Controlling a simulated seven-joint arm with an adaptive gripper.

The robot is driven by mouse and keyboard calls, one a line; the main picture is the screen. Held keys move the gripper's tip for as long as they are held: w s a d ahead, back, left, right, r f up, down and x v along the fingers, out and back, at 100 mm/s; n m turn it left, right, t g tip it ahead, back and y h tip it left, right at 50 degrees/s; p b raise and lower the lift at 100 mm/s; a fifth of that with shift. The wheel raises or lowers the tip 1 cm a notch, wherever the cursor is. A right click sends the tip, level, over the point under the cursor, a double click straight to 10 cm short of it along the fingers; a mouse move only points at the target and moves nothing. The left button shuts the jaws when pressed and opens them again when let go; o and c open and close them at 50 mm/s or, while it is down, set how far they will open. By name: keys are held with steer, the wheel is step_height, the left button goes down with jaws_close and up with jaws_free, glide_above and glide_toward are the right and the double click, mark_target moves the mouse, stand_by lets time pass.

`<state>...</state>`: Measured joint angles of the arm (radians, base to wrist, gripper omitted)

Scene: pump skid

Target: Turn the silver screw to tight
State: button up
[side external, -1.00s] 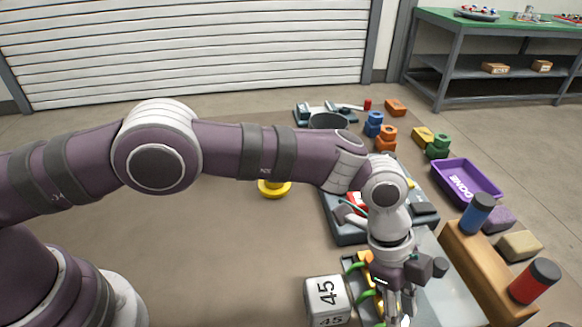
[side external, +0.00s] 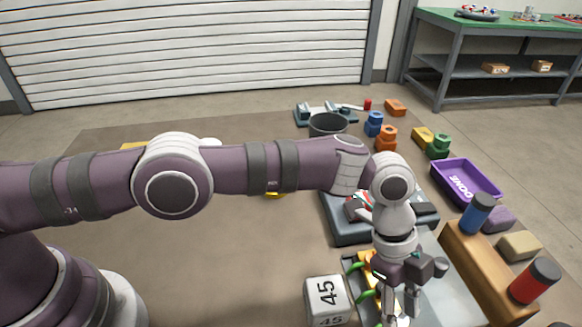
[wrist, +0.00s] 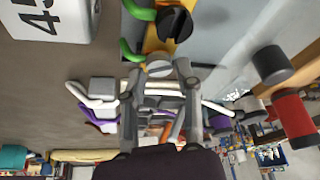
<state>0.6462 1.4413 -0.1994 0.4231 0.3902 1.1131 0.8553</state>
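The silver screw (wrist: 160,68) shows as a round pale disc at the lower end of a yellow-orange part (wrist: 155,40) in the wrist view. My gripper (wrist: 160,74) has its two fingers apart, with the disc showing between the fingertips. I cannot tell whether either finger touches it. In the side view my gripper (side external: 400,303) points down over the front of the pump skid's grey plate (side external: 450,300). The screw cannot be made out clearly there. A black slotted knob (wrist: 175,23) sits on the yellow-orange part beyond the screw.
Green curved pieces (wrist: 130,50) stick out left of the yellow-orange part. A white cube marked 45 (side external: 327,298) stands close to the left. A wooden block with blue and red-black cylinders (side external: 485,265) stands to the right. A purple bin (side external: 468,182) is farther back.

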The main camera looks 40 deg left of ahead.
steer(key=v, duration=1.2)
steer(key=d+f+n+t, duration=0.1)
steer(key=f+n, duration=0.2)
steer(key=s+d+f+n+t, duration=0.1)
steer(key=f+n, duration=0.2)
steer(key=f, duration=0.1)
steer(key=d+f+n+t, duration=0.1)
steer(key=d+f+n, duration=0.1)
steer(key=f, duration=0.2)
steer(key=shift+s+n, duration=0.35)
steer(key=shift+n, duration=0.05)
